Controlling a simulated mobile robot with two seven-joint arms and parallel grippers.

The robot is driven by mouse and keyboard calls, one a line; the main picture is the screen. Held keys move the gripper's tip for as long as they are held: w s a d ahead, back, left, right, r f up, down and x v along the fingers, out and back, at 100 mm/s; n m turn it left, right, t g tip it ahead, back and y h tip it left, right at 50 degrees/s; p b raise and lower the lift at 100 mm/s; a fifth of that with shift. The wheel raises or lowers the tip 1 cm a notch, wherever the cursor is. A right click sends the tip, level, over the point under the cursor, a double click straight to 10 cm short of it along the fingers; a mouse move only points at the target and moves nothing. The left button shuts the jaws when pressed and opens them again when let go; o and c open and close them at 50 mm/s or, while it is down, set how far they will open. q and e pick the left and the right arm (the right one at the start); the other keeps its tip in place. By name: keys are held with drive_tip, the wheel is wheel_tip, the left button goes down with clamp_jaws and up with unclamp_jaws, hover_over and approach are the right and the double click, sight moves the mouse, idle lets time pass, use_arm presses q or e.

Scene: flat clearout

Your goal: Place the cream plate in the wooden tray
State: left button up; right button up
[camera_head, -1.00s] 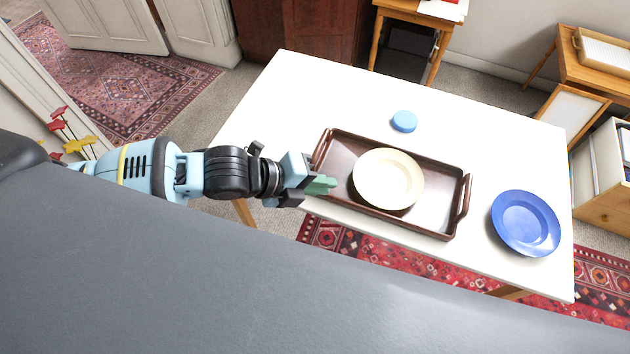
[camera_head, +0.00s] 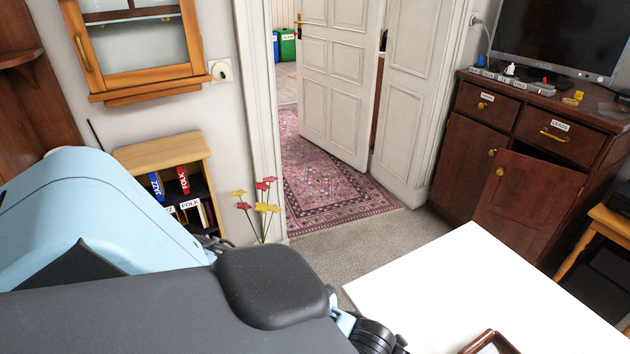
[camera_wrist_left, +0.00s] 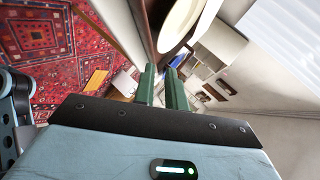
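The cream plate (camera_wrist_left: 180,26) shows at the top of the left wrist view, cut off by the frame edge. The dark brown wooden tray (camera_wrist_left: 150,14) is around it, and the plate appears to lie inside the tray. My left gripper (camera_wrist_left: 161,70) has two green fingers with a narrow gap between them; nothing is held, and the plate is apart, beyond the fingertips. In the head view only a corner of the tray (camera_head: 490,341) shows at the bottom edge; the plate and both grippers are out of that frame. My right gripper is not in view.
The white table (camera_head: 450,285) has a bare left end. A low bookshelf (camera_head: 165,150) and flowers (camera_head: 262,207) stand to the left. A doorway with an open door (camera_head: 335,75) is at the back, and a dark cabinet (camera_head: 530,140) with one door ajar is at right.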

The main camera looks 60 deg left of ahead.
use_arm(q)
drive_tip(key=s+f+n+t+y, duration=0.25)
drive_tip(key=s+f+n, duration=0.5)
drive_tip(key=n, duration=0.55)
drive_tip(key=s+a+f+n+y, duration=0.2)
drive_tip(key=s+a+f+n, duration=0.3)
drive_tip(key=s, duration=0.3)
drive_tip(key=s+a+f+n+g+y, duration=0.1)
drive_tip(key=s+a+f+n+y, duration=0.2)
drive_tip(key=s+a+f+n, duration=0.3)
drive_tip(key=s+a, duration=0.2)
drive_tip(key=s, duration=0.1)
drive_tip(key=shift+s+a+f+y, duration=0.15)
drive_tip(key=shift+f+y, duration=0.2)
drive_tip(key=shift+f, duration=0.05)
